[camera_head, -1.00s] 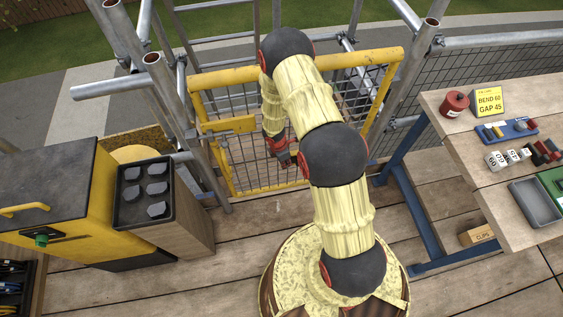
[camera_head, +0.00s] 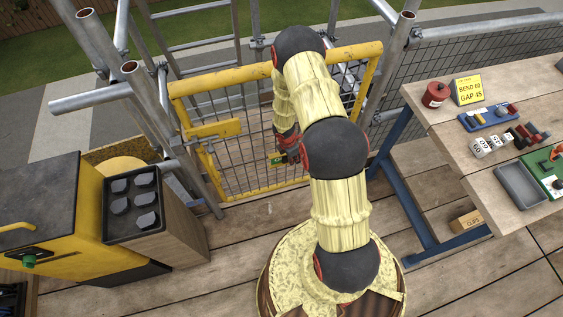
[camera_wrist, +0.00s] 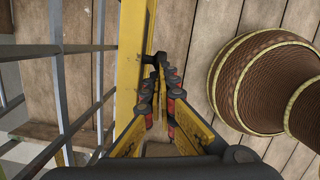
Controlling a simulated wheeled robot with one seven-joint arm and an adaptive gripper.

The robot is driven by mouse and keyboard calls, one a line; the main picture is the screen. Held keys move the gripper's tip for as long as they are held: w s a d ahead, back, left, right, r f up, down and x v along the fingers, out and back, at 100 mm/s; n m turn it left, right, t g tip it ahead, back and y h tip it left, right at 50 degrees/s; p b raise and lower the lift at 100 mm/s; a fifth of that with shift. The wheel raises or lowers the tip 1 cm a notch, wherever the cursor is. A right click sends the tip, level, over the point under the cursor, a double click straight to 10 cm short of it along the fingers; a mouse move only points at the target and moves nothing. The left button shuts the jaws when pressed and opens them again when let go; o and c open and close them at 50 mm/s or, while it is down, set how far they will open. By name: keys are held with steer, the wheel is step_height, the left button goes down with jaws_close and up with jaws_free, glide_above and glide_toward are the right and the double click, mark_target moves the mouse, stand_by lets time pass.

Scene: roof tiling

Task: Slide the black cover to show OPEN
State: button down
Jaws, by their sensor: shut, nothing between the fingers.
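My gripper (camera_head: 291,154) is at the yellow mesh gate, partly behind my arm. In the wrist view its fingers (camera_wrist: 159,85) are shut and hold nothing. A small black part (camera_wrist: 155,60) is at the fingertips, against a yellow bar (camera_wrist: 130,65). It may be the black cover or its knob; I cannot tell whether the fingers touch it. In the head view a small green and yellow patch (camera_head: 277,160) shows just left of the gripper. Any lettering on it is too small to read.
The yellow gate (camera_head: 195,88) stands between scaffold poles, with a yellow latch plate (camera_head: 216,129) at its left. A workbench (camera_head: 430,105) with tools is at the right. A yellow cabinet (camera_head: 65,255) and a tray of dark pieces (camera_head: 110,230) are at the left.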

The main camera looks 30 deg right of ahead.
steer(key=s+d+p, duration=0.1)
steer(key=s+d, duration=0.1)
steer(key=d, duration=0.4)
steer(key=shift+d, duration=0.25)
steer(key=a+r+p, duration=0.5)
steer(key=r, duration=0.6)
steer(key=shift+w+a+r, duration=0.2)
steer(key=shift+w+r, duration=0.15)
